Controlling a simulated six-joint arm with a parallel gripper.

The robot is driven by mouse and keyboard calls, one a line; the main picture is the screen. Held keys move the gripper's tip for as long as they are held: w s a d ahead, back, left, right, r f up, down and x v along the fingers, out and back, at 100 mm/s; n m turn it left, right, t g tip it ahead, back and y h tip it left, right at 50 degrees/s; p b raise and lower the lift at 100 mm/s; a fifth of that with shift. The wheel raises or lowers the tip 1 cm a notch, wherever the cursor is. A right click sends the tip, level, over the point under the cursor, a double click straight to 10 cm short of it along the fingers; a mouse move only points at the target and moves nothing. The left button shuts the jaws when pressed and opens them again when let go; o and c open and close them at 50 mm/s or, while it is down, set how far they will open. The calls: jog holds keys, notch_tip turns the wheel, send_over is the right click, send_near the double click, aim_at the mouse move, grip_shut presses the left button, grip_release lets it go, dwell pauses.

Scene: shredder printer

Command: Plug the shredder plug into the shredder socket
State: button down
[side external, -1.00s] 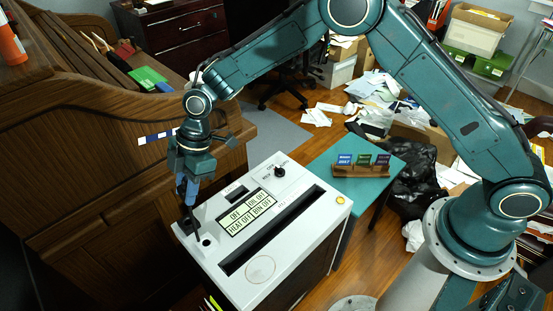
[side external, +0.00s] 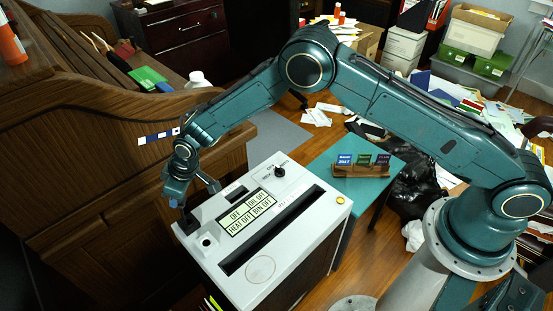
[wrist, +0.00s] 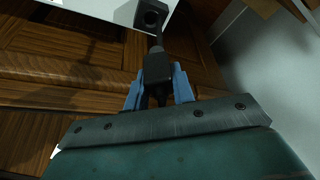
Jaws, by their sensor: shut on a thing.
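The white shredder (side external: 262,270) stands in the middle of the side view. A black block that looks like the socket (side external: 187,225) sits at its left corner; in the wrist view the block (wrist: 151,14) shows a round opening. My gripper (side external: 182,204) is just above this corner, tilted. In the wrist view, its blue fingers (wrist: 158,92) are shut on the black shredder plug (wrist: 157,68). A thin dark piece runs from the plug towards the block. I cannot tell whether it is a cable or a prong, or whether plug and socket touch.
A wooden desk (side external: 80,165) rises close on the left of my gripper. A teal table (side external: 385,190) with a small card stand (side external: 362,171) is to the right. The shredder top has a knob (side external: 280,171), a display (side external: 250,212) and a round hole (side external: 206,241).

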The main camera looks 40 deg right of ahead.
jog(key=shift+w+f+m, duration=0.45)
jog(key=shift+f+m, duration=0.1)
jog(key=shift+m, duration=0.05)
jog(key=shift+f, duration=0.15)
send_over(183, 221)
jog(key=s, duration=0.1)
jog(key=shift+s+d+f, duration=0.1)
jog(key=shift+d+f, duration=0.15)
jog(key=shift+f, duration=1.15)
jog(key=shift+d+f, duration=0.2)
jog(key=shift+f, duration=1.15)
jog(key=shift+f, duration=1.75)
jog(key=c, duration=1.1)
grip_release()
jog(key=shift+r, duration=0.1)
jog(key=v, duration=1.3)
jog(key=shift+s+r, duration=0.3)
